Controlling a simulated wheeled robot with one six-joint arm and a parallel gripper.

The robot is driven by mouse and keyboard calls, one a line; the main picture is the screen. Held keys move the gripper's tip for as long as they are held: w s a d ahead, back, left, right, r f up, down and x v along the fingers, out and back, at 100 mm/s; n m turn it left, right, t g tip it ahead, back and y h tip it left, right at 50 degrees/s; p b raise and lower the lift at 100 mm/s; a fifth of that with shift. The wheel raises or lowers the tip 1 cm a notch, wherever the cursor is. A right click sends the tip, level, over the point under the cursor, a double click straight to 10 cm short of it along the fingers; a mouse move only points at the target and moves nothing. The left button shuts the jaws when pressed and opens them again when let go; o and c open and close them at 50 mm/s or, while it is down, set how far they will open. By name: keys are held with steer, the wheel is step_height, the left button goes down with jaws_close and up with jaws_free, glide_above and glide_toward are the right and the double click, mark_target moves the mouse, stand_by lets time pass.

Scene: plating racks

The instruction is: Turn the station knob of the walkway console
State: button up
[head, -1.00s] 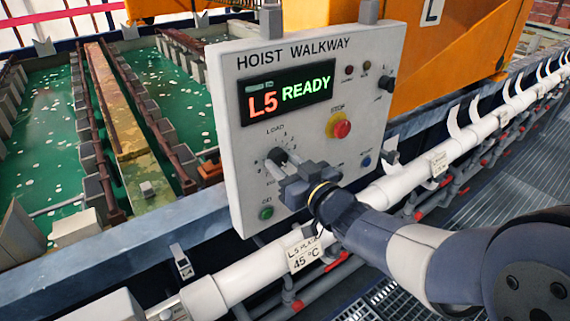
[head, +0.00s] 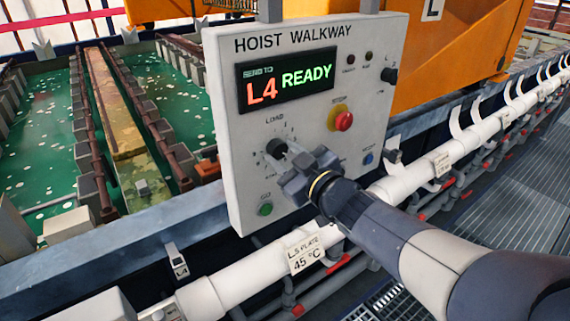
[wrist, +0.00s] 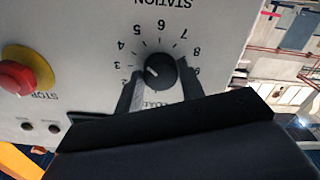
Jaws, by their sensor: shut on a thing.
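The walkway console (head: 225,130) is a grey panel headed "HOIST WALKWAY". Its display (head: 287,82) reads "L4 READY". The station knob (head: 276,148) is black and round, on the lower left of the panel, and is partly covered by my gripper (head: 288,168). In the wrist view the knob (wrist: 162,72) shows upside down, with numbers around it and the word "STATION" beside it. A white mark shows on its left side. One finger of my gripper (wrist: 162,85) is on each side of the knob, and the gripper is shut on it.
A red stop button (head: 343,121) on a yellow ring sits right of the knob. A green button (head: 265,209) is below left, a blue one (head: 368,158) at right and a small black switch (head: 388,76) above. White pipes (head: 250,287) run below the panel.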

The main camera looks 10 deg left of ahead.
steer(key=shift+n+b, duration=0.4)
steer(key=shift+n, duration=0.3)
steer(key=o, duration=1)
steer(key=v, duration=1.1)
steer(key=shift+w+a, duration=0.1)
